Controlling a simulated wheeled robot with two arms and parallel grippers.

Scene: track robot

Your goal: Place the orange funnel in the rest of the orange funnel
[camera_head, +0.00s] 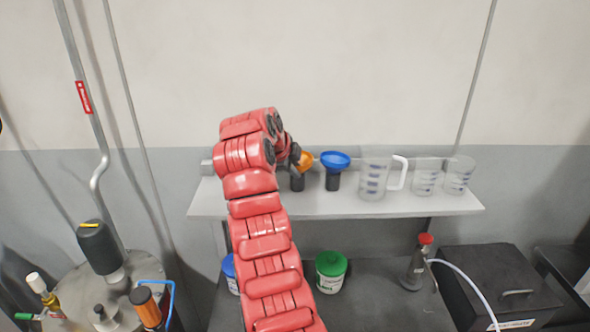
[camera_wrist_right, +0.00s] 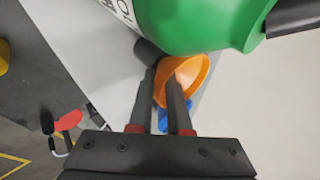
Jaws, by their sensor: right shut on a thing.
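The orange funnel (camera_head: 306,160) is at the left part of the white shelf, partly hidden by my right arm. In the wrist view the orange funnel (camera_wrist_right: 188,75) is between the fingers of my right gripper (camera_wrist_right: 166,92), which is shut on it. A black cylindrical rest (camera_head: 297,182) stands on the shelf just below the funnel. I cannot tell whether the funnel touches it. My right gripper (camera_head: 294,158) is mostly hidden behind my red wrist in the head view. My left gripper is not in view.
A blue funnel (camera_head: 335,160) sits in a black rest (camera_head: 333,182) to the right. A measuring jug (camera_head: 374,178) and beakers (camera_head: 425,178) stand farther right on the white shelf (camera_head: 340,208). A green-lidded tub (camera_head: 331,266) is below. A large green thing (camera_wrist_right: 195,22) fills the wrist view's top.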

